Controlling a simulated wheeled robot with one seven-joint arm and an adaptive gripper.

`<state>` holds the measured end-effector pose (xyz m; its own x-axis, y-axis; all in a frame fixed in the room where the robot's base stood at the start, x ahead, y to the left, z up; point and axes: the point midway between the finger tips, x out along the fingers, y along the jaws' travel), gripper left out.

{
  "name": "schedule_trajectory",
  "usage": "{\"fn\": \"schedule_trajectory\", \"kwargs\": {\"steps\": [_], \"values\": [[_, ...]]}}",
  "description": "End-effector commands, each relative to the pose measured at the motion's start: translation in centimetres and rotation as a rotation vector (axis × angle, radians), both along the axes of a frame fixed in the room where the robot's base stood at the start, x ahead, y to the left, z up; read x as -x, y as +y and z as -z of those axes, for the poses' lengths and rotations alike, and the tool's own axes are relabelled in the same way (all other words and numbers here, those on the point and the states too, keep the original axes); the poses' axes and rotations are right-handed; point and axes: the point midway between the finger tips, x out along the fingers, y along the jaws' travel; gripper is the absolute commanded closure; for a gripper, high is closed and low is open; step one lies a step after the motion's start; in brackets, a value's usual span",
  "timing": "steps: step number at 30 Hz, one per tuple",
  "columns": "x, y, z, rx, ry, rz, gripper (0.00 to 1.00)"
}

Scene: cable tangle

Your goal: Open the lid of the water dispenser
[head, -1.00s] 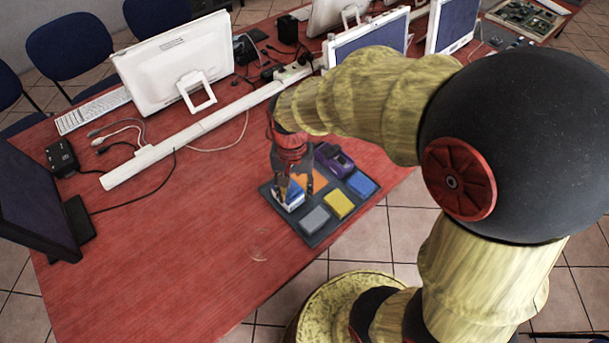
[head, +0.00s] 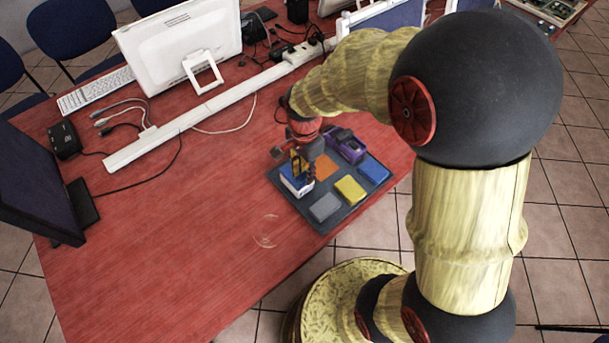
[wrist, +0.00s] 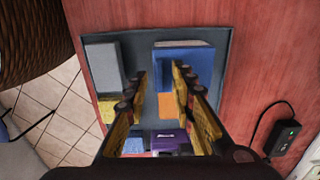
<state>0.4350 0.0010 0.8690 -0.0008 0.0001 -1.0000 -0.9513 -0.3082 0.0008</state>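No water dispenser or lid can be made out in either view. A dark grey tray (head: 322,227) on the red table holds several coloured pieces; it also shows in the wrist view (wrist: 138,45). A blue and white box (head: 294,184) sits at its left side, and shows as a blue block (wrist: 184,68) in the wrist view. My gripper (head: 304,172) points down over this box and partly hides it. In the wrist view my gripper (wrist: 159,74) has its two yellow fingers apart, with nothing held between them. One fingertip overlaps the blue block; I cannot tell whether they touch.
The tray also holds a grey block (head: 325,207), a yellow block (head: 350,189), a blue block (head: 373,169), an orange patch (head: 327,166) and a purple item (head: 345,145). A white monitor (head: 180,55), power strip and cables lie behind. The table's left front is mostly clear.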

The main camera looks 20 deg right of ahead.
Motion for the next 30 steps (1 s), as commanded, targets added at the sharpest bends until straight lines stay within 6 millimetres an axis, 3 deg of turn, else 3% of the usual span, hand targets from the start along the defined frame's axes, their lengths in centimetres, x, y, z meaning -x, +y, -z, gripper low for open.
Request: {"fn": "schedule_trajectory", "kwargs": {"steps": [3, 12, 25, 30], "values": [[-0.01, 0.0, 0.84, 0.0, 0.0, 0.0, 0.75], [-0.02, 0.0, 0.93, 0.0, -0.001, -0.001, 0.75], [-0.02, 0.0, 0.92, 0.0, -0.001, -0.001, 0.99], [-0.02, 0.0, 0.92, 0.0, -0.001, -0.001, 1.0]]}}
